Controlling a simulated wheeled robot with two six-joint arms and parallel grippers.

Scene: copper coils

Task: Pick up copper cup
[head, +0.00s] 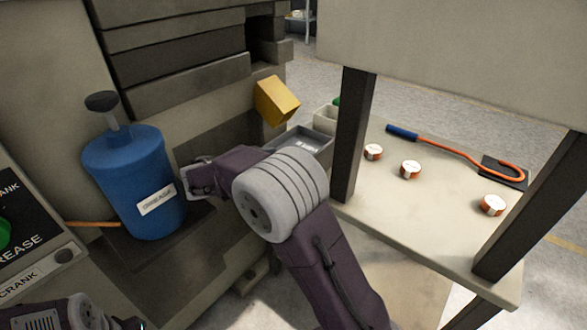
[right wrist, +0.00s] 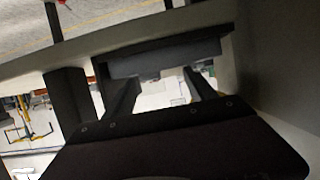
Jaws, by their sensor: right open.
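Three small copper-coloured cups with pale tops stand on the beige shelf (head: 400,215) at the right in the head view: one at the left (head: 373,152), one in the middle (head: 410,169) and one near the right front (head: 492,205). My right arm reaches up and left across the middle, away from the cups. Its gripper end is partly hidden beside the blue container (head: 135,185). In the right wrist view my right gripper (right wrist: 160,80) has its two dark fingers apart, with no cup seen between them. Only part of my left arm shows at the bottom left.
An orange hooked tool with a blue handle (head: 402,132) lies behind the cups. Dark posts (head: 352,135) flank the shelf. A yellow block (head: 276,100) and grey bins (head: 303,143) are left of it. A machine with a label panel stands at the left.

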